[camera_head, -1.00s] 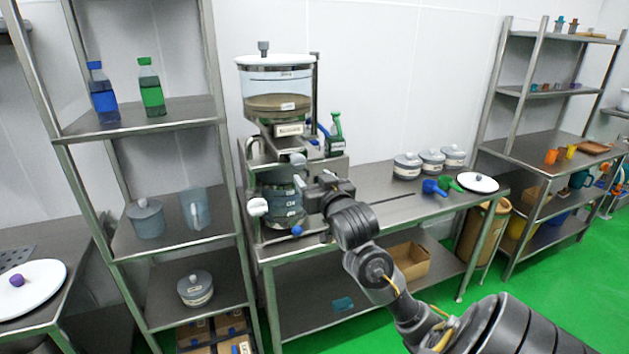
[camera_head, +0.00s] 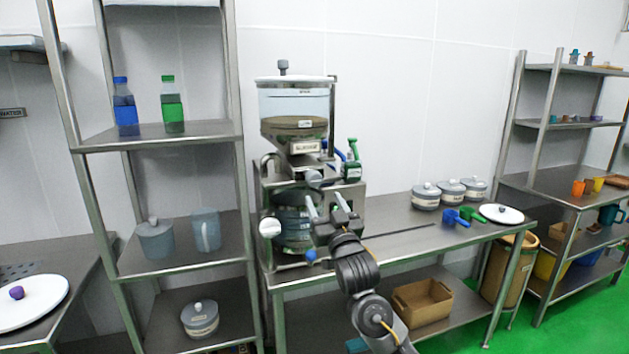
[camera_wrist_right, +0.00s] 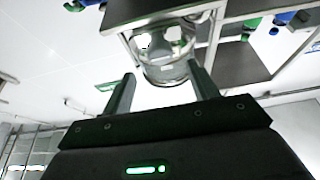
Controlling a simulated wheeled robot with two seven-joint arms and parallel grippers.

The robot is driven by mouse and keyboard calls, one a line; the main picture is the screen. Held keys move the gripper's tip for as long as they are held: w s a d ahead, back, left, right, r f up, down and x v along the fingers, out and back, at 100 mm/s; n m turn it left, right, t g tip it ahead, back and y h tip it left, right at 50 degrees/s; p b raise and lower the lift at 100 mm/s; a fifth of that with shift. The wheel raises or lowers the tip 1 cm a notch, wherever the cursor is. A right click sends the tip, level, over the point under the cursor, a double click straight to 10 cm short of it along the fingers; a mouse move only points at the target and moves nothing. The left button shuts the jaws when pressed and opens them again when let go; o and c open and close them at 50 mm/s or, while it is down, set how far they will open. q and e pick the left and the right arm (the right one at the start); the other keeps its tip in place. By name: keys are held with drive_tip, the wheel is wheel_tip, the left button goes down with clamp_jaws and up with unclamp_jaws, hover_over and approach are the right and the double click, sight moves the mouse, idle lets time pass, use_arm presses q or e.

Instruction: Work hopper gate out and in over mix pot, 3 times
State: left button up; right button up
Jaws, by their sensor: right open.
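The hopper (camera_head: 296,105) is a clear bin with brown contents and a pale lid, standing on a steel frame. Below its labelled outlet, a grey rounded knob (camera_head: 314,178) sticks out toward me; it looks like the gate's handle. The mix pot (camera_head: 290,225) sits in the frame underneath, partly hidden by my arm. My right gripper (camera_head: 325,197) is open just below and in front of the knob, with its fingers pointing up. My left gripper is out of view.
A white round knob (camera_head: 270,228) and a blue knob (camera_head: 310,254) are on the frame near my arm. Lidded grey pots (camera_head: 426,197) stand farther right. The counter between is mostly clear.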

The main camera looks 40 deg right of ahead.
sight(316, 182)
drive_tip(key=p+x, duration=0.2)
drive_tip(key=x, duration=0.7)
